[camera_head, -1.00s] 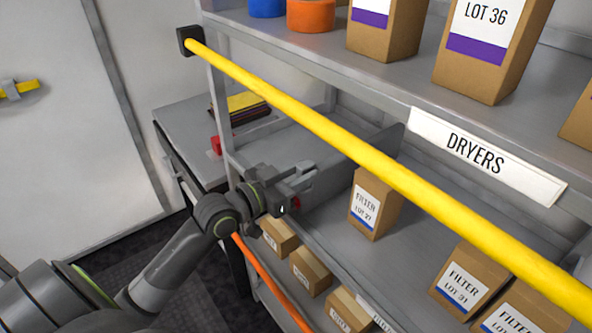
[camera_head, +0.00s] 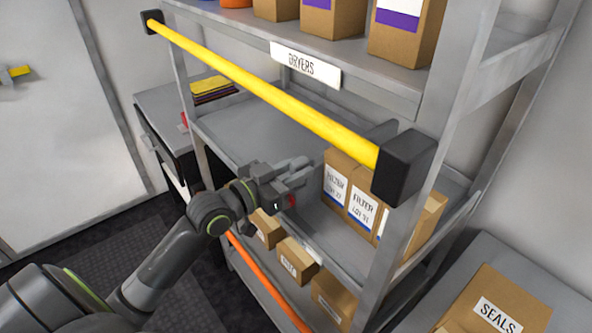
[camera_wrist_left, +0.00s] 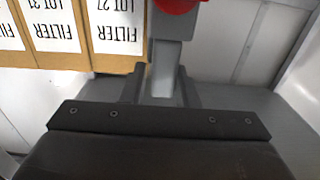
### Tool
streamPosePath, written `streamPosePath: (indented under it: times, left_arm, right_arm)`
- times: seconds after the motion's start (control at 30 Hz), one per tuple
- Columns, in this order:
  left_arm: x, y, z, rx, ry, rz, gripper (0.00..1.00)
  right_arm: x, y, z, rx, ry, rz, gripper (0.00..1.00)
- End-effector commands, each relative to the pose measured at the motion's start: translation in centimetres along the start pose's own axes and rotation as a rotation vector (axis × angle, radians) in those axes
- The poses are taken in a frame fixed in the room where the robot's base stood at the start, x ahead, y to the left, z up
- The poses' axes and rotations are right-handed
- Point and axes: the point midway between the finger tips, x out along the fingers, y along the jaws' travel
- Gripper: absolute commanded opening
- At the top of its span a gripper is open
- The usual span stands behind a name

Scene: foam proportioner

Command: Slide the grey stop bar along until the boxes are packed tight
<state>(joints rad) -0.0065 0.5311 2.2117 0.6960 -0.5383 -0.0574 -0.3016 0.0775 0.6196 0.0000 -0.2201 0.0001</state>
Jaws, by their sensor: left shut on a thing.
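The grey stop bar (camera_head: 381,130) stands across the middle shelf, partly hidden behind my left gripper and the yellow rail. In the wrist view, its grey front post (camera_wrist_left: 169,72) carries a red knob (camera_wrist_left: 180,4) and lies between my fingers. My left gripper (camera_head: 298,173) is shut on it. The brown filter box LOT 27 (camera_head: 335,185) is right beside the bar. Filter box LOT 31 (camera_head: 362,208) follows it side by side, then another box; no clear gap shows between them in the wrist view. The row's far end is partly hidden by the rack post.
A yellow rail (camera_head: 260,90) crosses in front of the rack, ending in a black block (camera_head: 403,167). Smaller boxes (camera_head: 297,262) stand on the lower shelf, behind an orange rail (camera_head: 265,280). The middle shelf (camera_head: 255,135) left of the bar is clear.

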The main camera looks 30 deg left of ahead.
Motion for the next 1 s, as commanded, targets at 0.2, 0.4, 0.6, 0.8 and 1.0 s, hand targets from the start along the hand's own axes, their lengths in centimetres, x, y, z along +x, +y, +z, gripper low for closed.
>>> streamPosePath:
  times: [0.2, 0.4, 0.6, 0.8, 1.0]
  left_arm:
    - [-0.04, -0.01, 0.17, 0.001, -0.004, 0.000, 0.00]
    - [-0.03, -0.01, 0.16, 0.000, -0.003, -0.001, 0.36]
    - [-0.01, 0.00, 0.06, 0.000, 0.000, 0.000, 0.44]
    - [0.00, 0.01, 0.01, 0.000, 0.001, 0.000, 0.44]
    - [-0.87, -0.04, 0.02, 0.003, 0.001, -0.001, 0.44]
  right_arm:
    - [0.04, -0.34, -0.05, 0.002, 0.001, -0.004, 0.36]
    - [0.04, -0.31, -0.11, 0.001, 0.002, -0.004, 0.36]
    - [0.03, -0.13, -0.15, 0.000, 0.002, -0.002, 0.36]
    - [0.03, 0.22, -0.17, -0.001, 0.002, 0.003, 0.36]
    - [0.02, 0.38, -0.18, -0.002, 0.002, 0.005, 0.36]
